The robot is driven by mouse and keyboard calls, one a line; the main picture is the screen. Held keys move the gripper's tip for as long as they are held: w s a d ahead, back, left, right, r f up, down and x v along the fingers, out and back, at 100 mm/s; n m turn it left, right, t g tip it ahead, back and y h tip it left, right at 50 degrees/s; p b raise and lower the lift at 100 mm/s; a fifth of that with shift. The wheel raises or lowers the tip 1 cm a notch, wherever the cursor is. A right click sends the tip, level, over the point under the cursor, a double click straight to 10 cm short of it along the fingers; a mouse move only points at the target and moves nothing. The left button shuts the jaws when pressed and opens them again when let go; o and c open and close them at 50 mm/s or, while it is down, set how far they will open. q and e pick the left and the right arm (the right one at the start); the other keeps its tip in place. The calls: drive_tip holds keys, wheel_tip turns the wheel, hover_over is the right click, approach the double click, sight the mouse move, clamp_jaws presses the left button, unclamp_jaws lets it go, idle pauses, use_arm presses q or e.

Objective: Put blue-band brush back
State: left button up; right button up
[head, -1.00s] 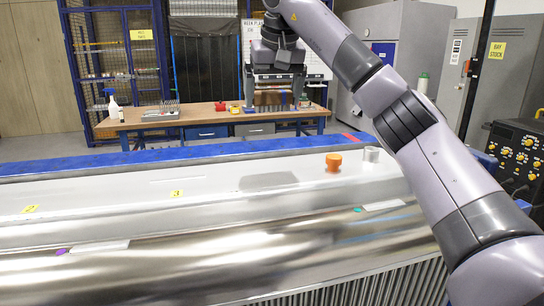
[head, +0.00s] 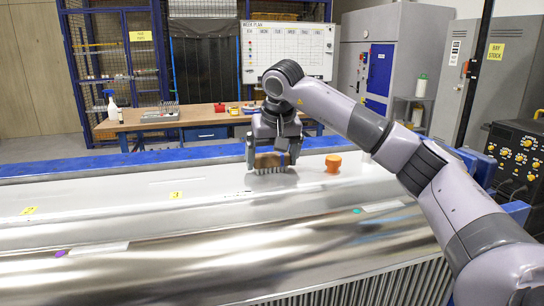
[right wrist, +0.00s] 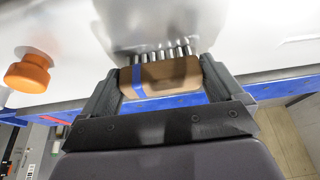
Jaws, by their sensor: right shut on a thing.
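The blue-band brush (head: 272,161) has a brown wooden block, a blue band and pale bristle tufts along its lower side. My right gripper (head: 270,155) is shut on the block and holds it low over the white-grey top surface of the jig (head: 120,190), bristles down. In the right wrist view the brush (right wrist: 170,76) sits between the two fingers (right wrist: 160,85), with the blue band toward the left end. I cannot tell whether the bristles touch the surface. My left gripper is not in view.
An orange knob-like piece (head: 333,163) stands on the surface just right of the brush, also at left in the right wrist view (right wrist: 28,73). Yellow labels (head: 176,195) mark the surface. A workbench (head: 170,120) stands behind.

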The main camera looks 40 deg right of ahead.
drive_tip(key=o, duration=0.6)
drive_tip(key=shift+f, duration=0.1)
drive_tip(key=shift+c, duration=0.2)
drive_tip(key=v, duration=1.2)
